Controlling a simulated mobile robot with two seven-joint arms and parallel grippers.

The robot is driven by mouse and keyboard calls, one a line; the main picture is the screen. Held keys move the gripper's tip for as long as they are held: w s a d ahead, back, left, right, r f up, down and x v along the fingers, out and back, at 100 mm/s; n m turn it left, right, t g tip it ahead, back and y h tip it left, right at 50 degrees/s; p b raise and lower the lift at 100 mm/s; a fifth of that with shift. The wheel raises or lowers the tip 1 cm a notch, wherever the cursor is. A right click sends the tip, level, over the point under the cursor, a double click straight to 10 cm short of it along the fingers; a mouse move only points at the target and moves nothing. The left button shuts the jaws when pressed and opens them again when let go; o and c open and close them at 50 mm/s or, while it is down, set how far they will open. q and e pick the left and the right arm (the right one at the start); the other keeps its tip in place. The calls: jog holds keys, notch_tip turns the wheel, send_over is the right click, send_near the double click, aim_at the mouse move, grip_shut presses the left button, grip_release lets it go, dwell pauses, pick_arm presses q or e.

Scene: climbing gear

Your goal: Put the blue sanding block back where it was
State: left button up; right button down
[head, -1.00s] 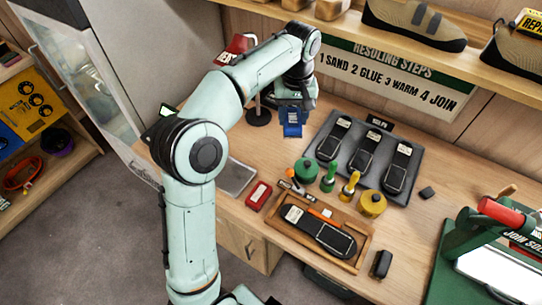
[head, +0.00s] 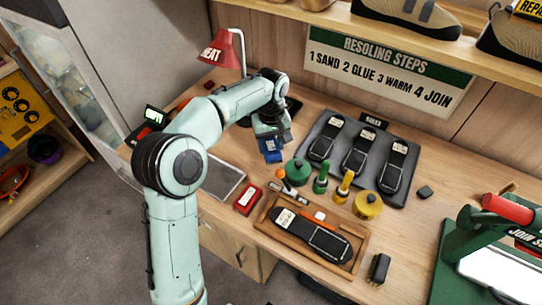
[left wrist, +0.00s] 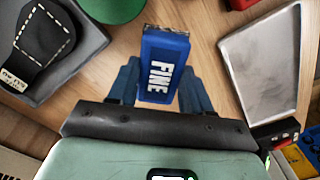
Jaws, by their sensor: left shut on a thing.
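The blue sanding block (head: 272,151), marked FINE, is held in my left gripper (head: 268,139) above the bench in the head view. In the left wrist view the block (left wrist: 163,65) stands between the two fingers of the left gripper (left wrist: 160,88), which are shut on it. Its far end points away from the palm, over bare wood. A red block (head: 248,198) lies on the bench in front of it, beside a grey metal tray (head: 221,180). My right gripper is not in view.
A green round tin (head: 298,171) is close to the right of the held block. A dark mat (head: 400,192) with several black soles lies behind. A wooden tray (head: 266,226) holds another sole. A red HEAT lamp (head: 222,50) stands at the back. Bare wood shows between metal tray and tin.

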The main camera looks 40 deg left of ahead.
aim_at(271, 154)
pick_arm(q)
jog(key=shift+f+b, duration=0.3)
jog(key=shift+f, duration=2.2)
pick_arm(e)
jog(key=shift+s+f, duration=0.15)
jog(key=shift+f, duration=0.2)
pick_arm(q)
jog(key=shift+f, duration=0.2)
jog(key=o, duration=1)
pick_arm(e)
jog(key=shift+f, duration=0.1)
pick_arm(q)
jog(key=shift+r, duration=0.15)
notch_tip(271, 154, up, 12)
jog(key=shift+r+p, duration=0.1)
jog(key=shift+p, duration=0.95)
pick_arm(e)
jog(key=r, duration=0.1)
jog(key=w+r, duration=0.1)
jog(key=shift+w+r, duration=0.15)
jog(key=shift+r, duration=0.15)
